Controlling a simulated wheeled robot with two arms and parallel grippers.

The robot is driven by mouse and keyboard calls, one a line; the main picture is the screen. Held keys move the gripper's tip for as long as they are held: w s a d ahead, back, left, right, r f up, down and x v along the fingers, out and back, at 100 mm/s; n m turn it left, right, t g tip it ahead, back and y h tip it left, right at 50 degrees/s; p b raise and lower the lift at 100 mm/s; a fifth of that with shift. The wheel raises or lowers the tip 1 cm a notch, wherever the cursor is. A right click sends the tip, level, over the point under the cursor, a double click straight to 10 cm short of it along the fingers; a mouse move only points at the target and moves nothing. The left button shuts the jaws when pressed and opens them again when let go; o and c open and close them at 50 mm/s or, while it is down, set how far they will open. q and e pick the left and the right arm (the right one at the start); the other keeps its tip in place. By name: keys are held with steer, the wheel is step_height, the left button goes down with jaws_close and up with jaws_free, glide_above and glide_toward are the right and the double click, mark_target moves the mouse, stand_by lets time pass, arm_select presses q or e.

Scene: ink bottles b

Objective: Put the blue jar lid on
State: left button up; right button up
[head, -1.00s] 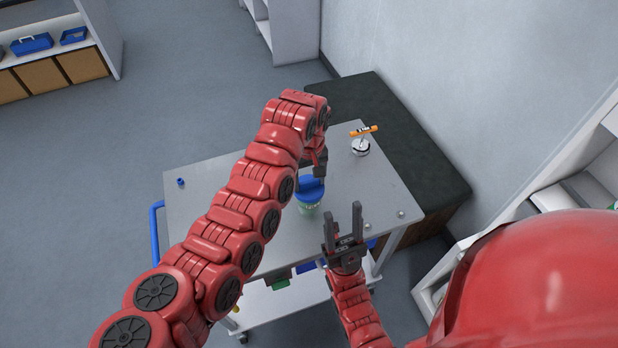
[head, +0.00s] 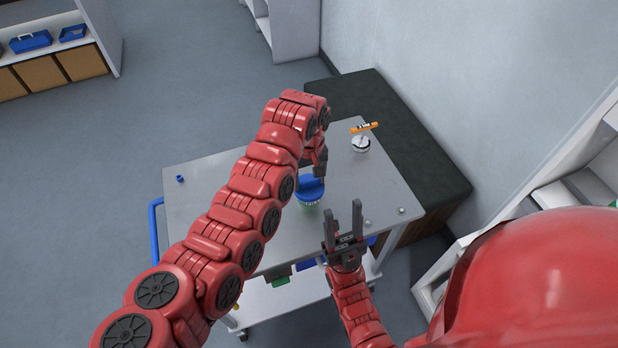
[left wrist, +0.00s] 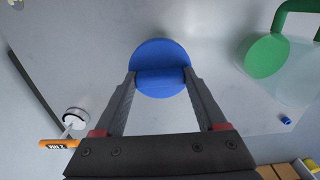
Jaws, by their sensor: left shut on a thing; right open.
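The blue lid (head: 310,190), a round disc with a raised bar across its top, sits at the top of a greenish clear jar (head: 308,208) on the grey cart. My left gripper (head: 319,172) is above it, shut on the bar. In the left wrist view the lid (left wrist: 160,52) lies between the two fingertips and hides the jar beneath. I cannot tell whether the lid is fully seated. My right gripper (head: 342,213) is open and empty, pointing up the picture, to the right of and nearer than the jar.
The left wrist view shows a green-lidded container (left wrist: 267,56) at right. A dark bench (head: 425,165) stands behind.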

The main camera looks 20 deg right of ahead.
arm_select(q)
steer(key=shift+b, duration=0.5)
stand_by(0.9)
steer(key=o, duration=1.3)
steer(key=shift+c, duration=0.2)
steer(key=shift+r, duration=0.1)
steer(key=shift+r, duration=0.25)
step_height(320, 180, up, 17)
steer(key=b, duration=0.2)
steer(key=shift+f+b, duration=0.15)
steer(key=shift+b, duration=0.25)
